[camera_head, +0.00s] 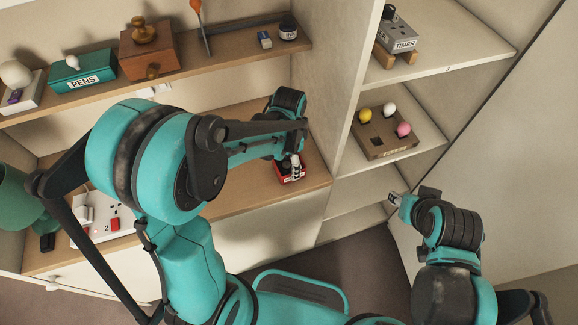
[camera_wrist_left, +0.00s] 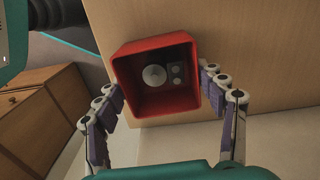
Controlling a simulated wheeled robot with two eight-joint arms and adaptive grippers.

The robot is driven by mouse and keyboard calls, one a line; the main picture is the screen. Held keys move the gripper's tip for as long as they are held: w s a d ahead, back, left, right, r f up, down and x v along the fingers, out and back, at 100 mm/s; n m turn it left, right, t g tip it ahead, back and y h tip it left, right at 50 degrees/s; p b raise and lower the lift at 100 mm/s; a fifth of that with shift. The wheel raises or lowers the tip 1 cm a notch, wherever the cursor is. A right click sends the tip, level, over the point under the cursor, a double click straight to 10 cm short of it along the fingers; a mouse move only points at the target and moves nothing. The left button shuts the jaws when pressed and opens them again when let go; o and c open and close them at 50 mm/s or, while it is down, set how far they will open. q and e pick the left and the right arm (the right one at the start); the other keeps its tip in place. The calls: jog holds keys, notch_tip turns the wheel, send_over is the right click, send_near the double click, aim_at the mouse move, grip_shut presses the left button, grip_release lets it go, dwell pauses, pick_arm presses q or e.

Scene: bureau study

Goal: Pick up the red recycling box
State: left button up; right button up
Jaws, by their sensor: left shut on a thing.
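The small red recycling box (camera_head: 290,179) is at the right end of the wooden desk surface, beside the tall shelf unit. In the left wrist view the open-topped box (camera_wrist_left: 165,107) holds a round grey disc and small grey pieces. My left gripper (camera_head: 296,168) is shut on the box, with a finger at each of two opposite sides; in the wrist view the gripper (camera_wrist_left: 162,88) spans it. I cannot tell whether the box touches the surface. My right gripper (camera_head: 396,199) is away to the right, before the lower shelves; its jaw opening is too small to judge.
A wooden tray (camera_head: 372,148) with coloured bulbs stands on the right shelf, under a timer (camera_head: 403,40). The upper left shelf holds a teal pens box (camera_head: 82,75), a wooden box (camera_head: 150,50) and an ink jar (camera_head: 288,28). A white power strip (camera_head: 105,228) lies at the desk's left.

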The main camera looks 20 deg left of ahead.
pick_arm(q)
jog(key=shift+r+p, duration=0.45)
jog(key=shift+r, duration=0.5)
jog(key=r, duration=0.1)
jog(key=r+p, duration=0.1)
jog(key=shift+s+d+r, duration=0.1)
jog(key=shift+d+r, duration=0.15)
jog(key=shift+r, duration=0.05)
jog(key=s+d+r+p, duration=0.2)
jog(key=s+d+r, duration=0.3)
jog(key=d, duration=0.5)
jog(key=shift+r, duration=0.7)
